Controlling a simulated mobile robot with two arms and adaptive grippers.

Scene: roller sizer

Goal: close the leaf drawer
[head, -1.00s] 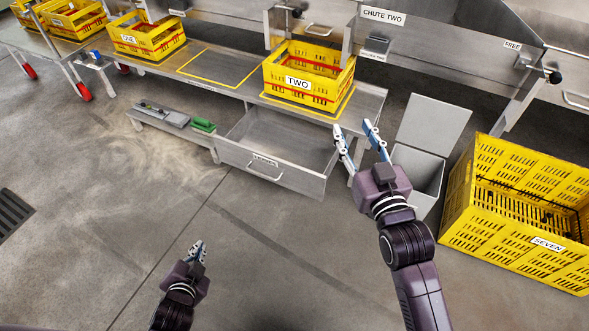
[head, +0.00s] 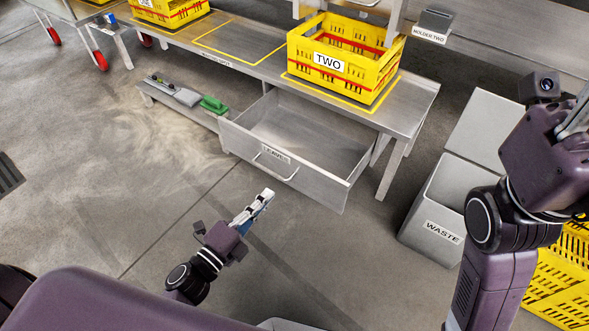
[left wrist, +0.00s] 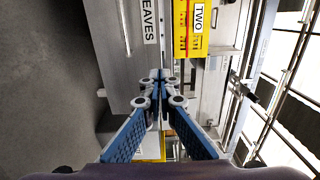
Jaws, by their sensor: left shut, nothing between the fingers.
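The leaf drawer (head: 310,188) is a steel drawer standing pulled out from under the bench, its inside empty. Its front has a "LEAVES" label and a bar handle (head: 272,168). In the left wrist view the drawer front (left wrist: 115,50) with its label is at the upper left. My left gripper (head: 268,195) is shut and empty, in front of the drawer and apart from the handle in the head view; its fingers (left wrist: 160,76) also show together in the left wrist view. My right gripper (head: 578,118) is at the right edge, partly cut off; its jaw opening is hidden.
A yellow crate "TWO" (head: 335,82) stands on the bench (head: 415,100) above the drawer. A low shelf with a green brush (head: 214,105) is left of the drawer. A waste bin (head: 440,215) stands to the right. The floor in front is clear.

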